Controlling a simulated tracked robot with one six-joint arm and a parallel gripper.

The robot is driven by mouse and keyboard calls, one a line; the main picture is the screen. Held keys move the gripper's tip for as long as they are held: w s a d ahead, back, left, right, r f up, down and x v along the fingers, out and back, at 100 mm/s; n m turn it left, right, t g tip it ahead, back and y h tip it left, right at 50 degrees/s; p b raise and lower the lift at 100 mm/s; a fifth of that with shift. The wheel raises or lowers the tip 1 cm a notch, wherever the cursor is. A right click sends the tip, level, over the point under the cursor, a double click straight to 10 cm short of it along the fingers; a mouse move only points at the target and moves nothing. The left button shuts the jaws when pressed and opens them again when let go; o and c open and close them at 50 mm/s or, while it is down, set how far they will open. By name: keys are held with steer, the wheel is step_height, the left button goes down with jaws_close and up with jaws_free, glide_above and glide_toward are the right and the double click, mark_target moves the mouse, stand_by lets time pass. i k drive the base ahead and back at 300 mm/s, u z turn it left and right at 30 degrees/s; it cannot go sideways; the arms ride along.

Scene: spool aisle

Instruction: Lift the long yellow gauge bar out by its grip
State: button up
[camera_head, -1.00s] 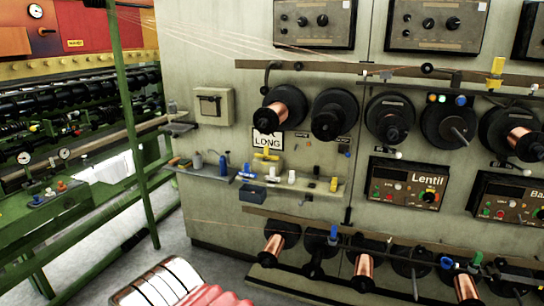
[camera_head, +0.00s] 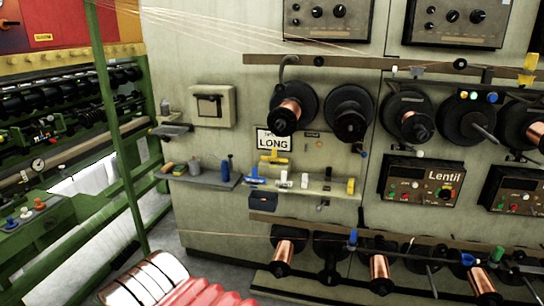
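A yellow piece (camera_head: 274,158) with a raised part on top sits just below a white sign reading LONG (camera_head: 273,140), on the panel above the narrow shelf. It looks like the long yellow gauge bar, but it is small and I cannot make out its grip or how it is held. A smaller yellow block (camera_head: 351,186) stands at the right end of the shelf (camera_head: 318,188). My gripper does not show in this view.
The shelf holds a blue piece (camera_head: 254,177) and several small white items. A dark blue box (camera_head: 263,200) is below it. A grey side shelf (camera_head: 205,180) carries bottles. Copper spools (camera_head: 284,252) jut out below. A green post (camera_head: 118,130) stands left.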

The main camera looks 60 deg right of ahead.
mark_target(274, 158)
steer(key=z, duration=0.3)
steer(key=i, duration=1.65)
steer(key=z, duration=0.9)
steer(key=i, duration=0.8)
steer(key=z, duration=0.85)
steer(key=i, duration=0.85)
steer(key=z, duration=0.4)
